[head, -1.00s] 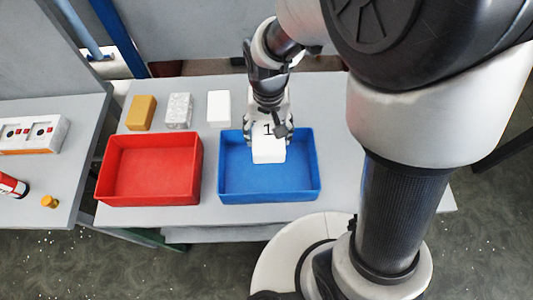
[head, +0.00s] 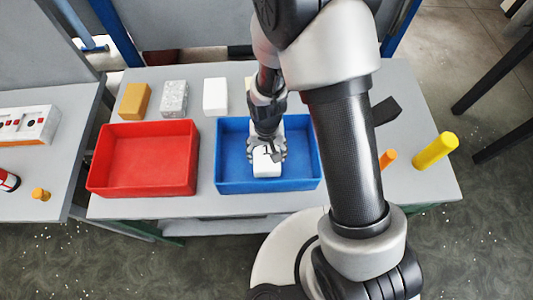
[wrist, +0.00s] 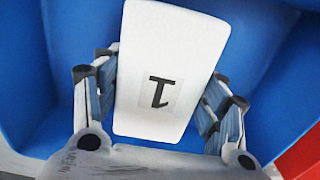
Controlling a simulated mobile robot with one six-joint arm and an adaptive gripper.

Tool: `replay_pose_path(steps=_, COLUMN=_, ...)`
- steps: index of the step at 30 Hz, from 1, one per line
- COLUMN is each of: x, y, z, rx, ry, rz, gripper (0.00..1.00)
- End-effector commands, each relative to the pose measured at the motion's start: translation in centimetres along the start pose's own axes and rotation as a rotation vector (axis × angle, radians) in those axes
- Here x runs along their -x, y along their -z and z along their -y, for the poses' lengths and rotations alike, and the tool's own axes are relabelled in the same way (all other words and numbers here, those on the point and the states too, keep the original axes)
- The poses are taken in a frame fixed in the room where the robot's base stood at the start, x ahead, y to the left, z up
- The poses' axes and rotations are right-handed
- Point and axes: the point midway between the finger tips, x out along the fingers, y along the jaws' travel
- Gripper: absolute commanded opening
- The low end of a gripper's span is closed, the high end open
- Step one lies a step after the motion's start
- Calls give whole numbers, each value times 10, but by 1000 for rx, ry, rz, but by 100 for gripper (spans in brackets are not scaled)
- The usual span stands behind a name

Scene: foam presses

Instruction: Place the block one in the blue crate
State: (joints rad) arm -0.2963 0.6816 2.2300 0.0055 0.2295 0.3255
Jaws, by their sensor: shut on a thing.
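Block one is a white block (wrist: 175,45) with a black 1 on its top face. In the wrist view it sits between the two fingers of my gripper (wrist: 165,100), which is shut on it. In the head view the block (head: 267,168) and my gripper (head: 267,150) are inside the outline of the blue crate (head: 232,187). The crate's blue walls and floor surround the block in the wrist view. I cannot tell whether the block touches the crate floor. My arm hides part of the crate's back.
A red crate (head: 140,184) stands left of the blue one. Behind them are a tan block (head: 134,101), a speckled grey block (head: 173,98) and a white block (head: 215,96).

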Motion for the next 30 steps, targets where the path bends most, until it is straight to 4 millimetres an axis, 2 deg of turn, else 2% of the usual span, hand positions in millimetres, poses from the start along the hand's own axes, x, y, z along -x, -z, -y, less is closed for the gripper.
replay_pose_path(steps=1, x=-11, y=-1, z=0, rx=0, ry=-1, rz=3, gripper=46)
replay_pose_path(steps=3, x=-16, y=0, z=0, rx=0, ry=0, rz=1, gripper=46)
replay_pose_path(steps=14, x=-19, y=0, z=0, rx=0, ry=0, rz=0, gripper=46)
replay_pose_path(steps=15, x=-19, y=0, z=0, rx=0, ry=0, rz=0, gripper=67)
replay_pose_path(steps=24, x=-18, y=0, z=0, rx=0, ry=0, rz=0, gripper=86)
replay_pose_path(steps=30, x=-18, y=0, z=0, rx=0, ry=0, rz=0, gripper=86)
